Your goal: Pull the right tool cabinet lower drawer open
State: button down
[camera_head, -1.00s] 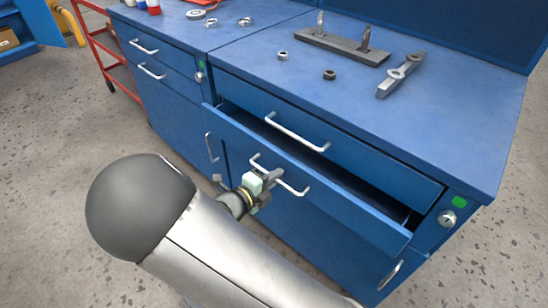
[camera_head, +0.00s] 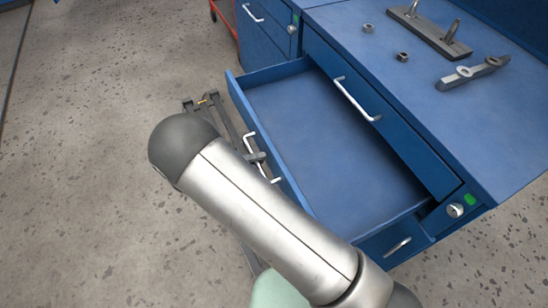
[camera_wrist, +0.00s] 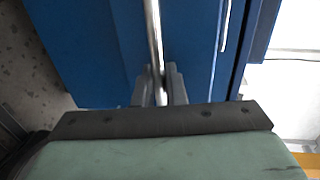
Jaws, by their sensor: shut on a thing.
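The lower drawer (camera_head: 330,150) of the right tool cabinet is pulled far out. Its wide blue inside shows and looks empty. Its silver bar handle (camera_head: 250,143) is on the front panel, partly hidden behind my arm in the head view. My gripper (camera_head: 256,157) is at the middle of this handle. In the wrist view the two fingers of my gripper (camera_wrist: 160,88) are closed around the silver handle bar (camera_wrist: 154,35), one on each side. The upper drawer (camera_head: 385,130) above it is shut.
A long block with two pegs (camera_head: 430,33), a grey bar with rings (camera_head: 473,72) and two nuts (camera_head: 402,56) lie on the cabinet top. The left cabinet (camera_head: 262,35) has its drawers shut. Speckled floor (camera_head: 90,150) is open to the left.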

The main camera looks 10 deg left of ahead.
jog(key=shift+s+a, duration=0.4)
jog(key=shift+a, duration=0.15)
jog(key=c, duration=1.9)
grip_release()
jog(key=shift+w, duration=0.1)
jog(key=v, duration=1.7)
jog(key=shift+a+b, duration=0.15)
jog(key=shift+b, duration=0.2)
